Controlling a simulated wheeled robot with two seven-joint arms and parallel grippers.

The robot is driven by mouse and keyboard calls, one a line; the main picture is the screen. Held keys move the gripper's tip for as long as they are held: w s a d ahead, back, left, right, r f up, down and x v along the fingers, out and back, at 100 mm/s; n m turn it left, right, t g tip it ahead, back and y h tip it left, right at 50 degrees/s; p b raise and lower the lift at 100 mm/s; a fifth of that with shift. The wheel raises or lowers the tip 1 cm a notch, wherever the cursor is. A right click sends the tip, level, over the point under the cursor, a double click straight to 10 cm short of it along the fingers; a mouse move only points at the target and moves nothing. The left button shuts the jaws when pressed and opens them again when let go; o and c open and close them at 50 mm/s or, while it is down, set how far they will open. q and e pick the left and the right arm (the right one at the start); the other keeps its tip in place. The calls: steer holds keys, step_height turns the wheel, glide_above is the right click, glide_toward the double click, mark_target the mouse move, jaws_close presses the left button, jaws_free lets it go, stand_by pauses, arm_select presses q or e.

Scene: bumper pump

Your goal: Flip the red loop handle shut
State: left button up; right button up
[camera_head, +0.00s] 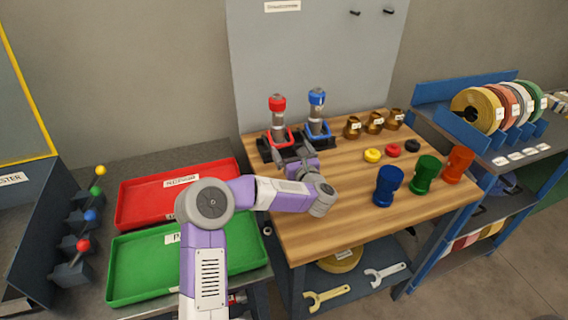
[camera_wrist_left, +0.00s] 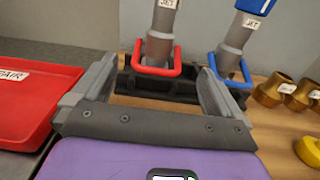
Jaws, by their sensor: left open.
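The red loop handle (camera_head: 279,143) sits low at the front of the left pump's dark holder, under the red-capped grey fitting (camera_head: 278,117). In the left wrist view the red loop (camera_wrist_left: 157,72) is a U-shaped bar around the lower front of that fitting, sticking out toward me. My left gripper (camera_head: 292,157) is open and just in front of the holder. In the left wrist view its two fingers (camera_wrist_left: 157,82) stand wide apart, with the red loop showing between them and no visible contact. My right gripper is not in view.
A blue loop handle (camera_wrist_left: 232,80) with a blue-capped fitting (camera_head: 317,112) stands close on the right. A red tray (camera_head: 215,176) is on the left. A grey panel (camera_head: 310,60) rises behind.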

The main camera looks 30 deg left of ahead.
mark_target(284, 145)
arm_select(q)
step_height(284, 145, down, 3)
steer(key=shift+f+b, duration=0.15)
steer(key=shift+b, duration=0.9)
steer(key=shift+b+x, duration=0.5)
steer(key=shift+x, duration=3.3)
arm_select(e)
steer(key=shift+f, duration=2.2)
arm_select(q)
steer(key=shift+c, duration=0.3)
steer(key=c, duration=1.2)
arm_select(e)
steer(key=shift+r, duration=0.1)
